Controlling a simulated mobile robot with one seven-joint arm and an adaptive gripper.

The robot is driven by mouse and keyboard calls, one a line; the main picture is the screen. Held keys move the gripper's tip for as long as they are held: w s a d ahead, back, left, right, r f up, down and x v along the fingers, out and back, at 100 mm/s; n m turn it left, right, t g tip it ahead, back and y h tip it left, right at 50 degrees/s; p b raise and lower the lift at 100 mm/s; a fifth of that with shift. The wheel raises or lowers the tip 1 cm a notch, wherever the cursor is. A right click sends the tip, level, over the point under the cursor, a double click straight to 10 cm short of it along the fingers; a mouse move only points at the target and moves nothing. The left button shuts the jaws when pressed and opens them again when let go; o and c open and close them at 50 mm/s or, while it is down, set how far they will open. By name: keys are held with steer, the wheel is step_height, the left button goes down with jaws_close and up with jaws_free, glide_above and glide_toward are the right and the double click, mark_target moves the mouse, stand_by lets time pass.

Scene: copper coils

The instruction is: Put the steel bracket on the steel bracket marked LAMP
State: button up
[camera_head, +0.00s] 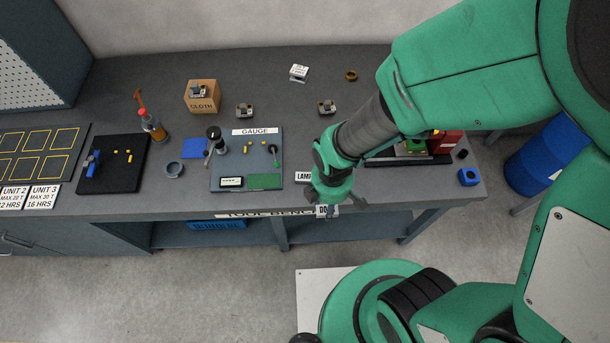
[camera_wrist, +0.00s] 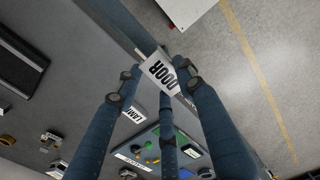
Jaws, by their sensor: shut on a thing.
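My gripper (camera_head: 335,203) is low over the front edge of the bench. In the wrist view its fingers (camera_wrist: 155,82) close around a piece with a white face marked DOOR (camera_wrist: 161,73). Part of this piece (camera_head: 325,211) shows below the gripper in the head view; its metal is mostly hidden. A white LAMP label (camera_head: 303,176) lies near the bench's front edge, left of my gripper, partly covered. It also shows in the wrist view (camera_wrist: 133,115). Small grey metal pieces, looking like brackets, stand further back (camera_head: 326,107) (camera_head: 244,110). Another sits on the CLOTH box (camera_head: 198,91).
The GAUGE board (camera_head: 222,172) lies left of my gripper. An orange-brown bottle (camera_head: 153,127), a black tray (camera_head: 112,178) and a blue pad (camera_head: 195,148) are further left. A white-labelled piece (camera_head: 298,72) and a brass ring (camera_head: 351,75) stand at the back. Bench between is mostly clear.

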stand_by(0.3)
steer(key=b, duration=0.2)
glide_above(305, 174)
steer(key=shift+f, duration=0.75)
steer(key=shift+f, duration=1.75)
steer(key=shift+f+b, duration=0.1)
steer(key=shift+b, duration=0.2)
steer(key=o, duration=1.2)
steer(key=shift+c, duration=0.2)
